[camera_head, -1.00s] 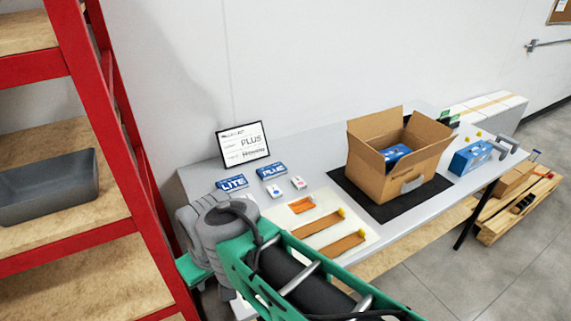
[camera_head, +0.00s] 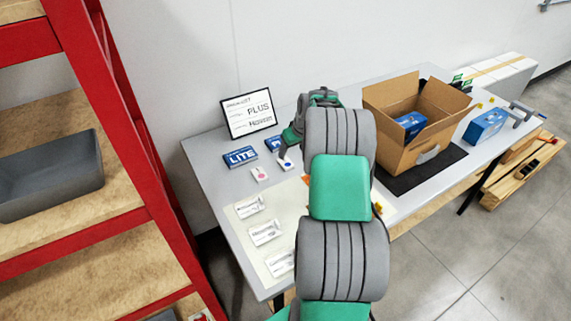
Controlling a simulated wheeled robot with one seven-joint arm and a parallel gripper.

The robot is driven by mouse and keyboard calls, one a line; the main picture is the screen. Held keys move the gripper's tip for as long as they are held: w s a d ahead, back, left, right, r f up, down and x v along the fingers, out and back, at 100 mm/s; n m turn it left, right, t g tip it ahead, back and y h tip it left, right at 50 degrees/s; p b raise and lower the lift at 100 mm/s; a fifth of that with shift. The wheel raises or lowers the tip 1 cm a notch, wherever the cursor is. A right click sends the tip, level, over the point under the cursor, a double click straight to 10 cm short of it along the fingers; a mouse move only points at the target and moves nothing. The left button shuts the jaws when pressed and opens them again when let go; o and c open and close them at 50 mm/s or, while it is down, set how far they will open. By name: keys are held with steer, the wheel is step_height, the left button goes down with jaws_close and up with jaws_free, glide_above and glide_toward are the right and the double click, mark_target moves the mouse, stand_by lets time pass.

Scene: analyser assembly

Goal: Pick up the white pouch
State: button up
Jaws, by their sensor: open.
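Several white pouches with dark print lie flat in a column on the cream mat (camera_head: 247,228) at the table's front left: a rear pouch (camera_head: 250,206), a middle pouch (camera_head: 265,233) and a front pouch (camera_head: 280,262). My gripper (camera_head: 287,147) is open, behind and to the right of the pouches, near the small white boxes. Its fingers are small and partly hidden by my arm, and it touches none of the pouches. My arm also covers the mat's right part.
A small white box with a pink mark (camera_head: 259,174) and another with a blue mark (camera_head: 286,165) lie behind the mat. A blue LITE box (camera_head: 240,157) and framed sign (camera_head: 248,116) stand farther back. An open cardboard box (camera_head: 403,151) on a black mat (camera_head: 451,159) stands right.

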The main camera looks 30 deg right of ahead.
mark_target(286, 162)
steer(key=x, duration=0.2)
steer(key=p+x, duration=0.1)
steer(key=x, duration=0.2)
steer(key=a+p+x, duration=0.1)
steer(key=x, duration=0.1)
steer(key=shift+f, duration=0.35)
steer(key=shift+c, duration=0.5)
steer(key=c, duration=1.3)
